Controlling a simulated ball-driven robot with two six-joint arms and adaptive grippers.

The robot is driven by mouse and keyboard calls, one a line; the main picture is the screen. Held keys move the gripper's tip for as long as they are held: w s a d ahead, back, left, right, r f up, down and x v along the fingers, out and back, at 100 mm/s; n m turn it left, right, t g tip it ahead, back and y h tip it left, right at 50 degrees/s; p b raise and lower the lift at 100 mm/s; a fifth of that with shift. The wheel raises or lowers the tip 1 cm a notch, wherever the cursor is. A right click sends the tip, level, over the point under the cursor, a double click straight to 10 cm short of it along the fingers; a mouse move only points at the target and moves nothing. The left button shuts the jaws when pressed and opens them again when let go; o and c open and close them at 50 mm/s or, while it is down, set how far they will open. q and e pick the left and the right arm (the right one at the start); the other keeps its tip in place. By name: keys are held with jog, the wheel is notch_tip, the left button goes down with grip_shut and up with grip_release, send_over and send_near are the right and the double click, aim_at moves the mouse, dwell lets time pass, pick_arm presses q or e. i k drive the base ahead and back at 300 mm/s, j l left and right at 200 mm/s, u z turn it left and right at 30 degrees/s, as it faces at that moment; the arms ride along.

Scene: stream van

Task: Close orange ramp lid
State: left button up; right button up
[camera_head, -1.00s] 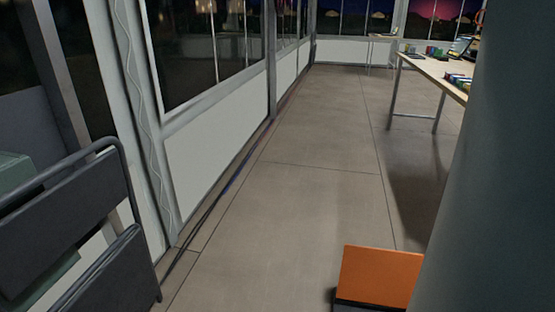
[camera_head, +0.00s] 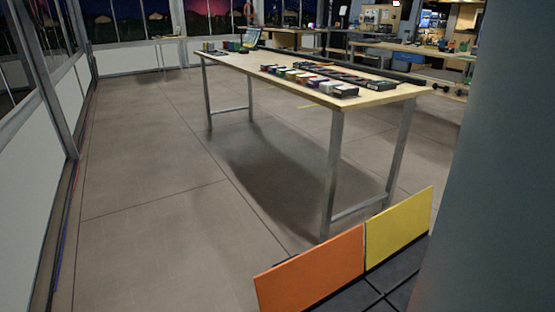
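The orange ramp lid (camera_head: 312,268) stands tilted up at the bottom of the head view, right of the middle. A yellow lid (camera_head: 398,228) stands up beside it on the right, in line with it. Both rise from a dark base (camera_head: 392,283) divided by thin lines, part of which is cut off by the frame edge and hidden by a large dark grey surface at the right. Neither of my grippers is in view.
A long wooden table (camera_head: 372,98) with metal legs stands behind the lids, with rows of small coloured boxes (camera_head: 296,76) on it. Workbenches (camera_head: 410,47) line the back right. The floor (camera_head: 150,180) left of the table is clear up to the windowed wall.

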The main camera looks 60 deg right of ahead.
aim_at(294, 283)
jog(key=i+l+z, duration=0.15)
jog(key=i+z, duration=0.2)
jog(key=i, duration=0.3)
jog(key=i+z, duration=0.35)
jog(key=i, duration=0.35)
jog(key=i+j+z, duration=0.1)
jog(key=i+z, duration=0.35)
jog(key=i+j+z, duration=0.2)
jog(key=z, duration=0.25)
jog(key=i, duration=0.05)
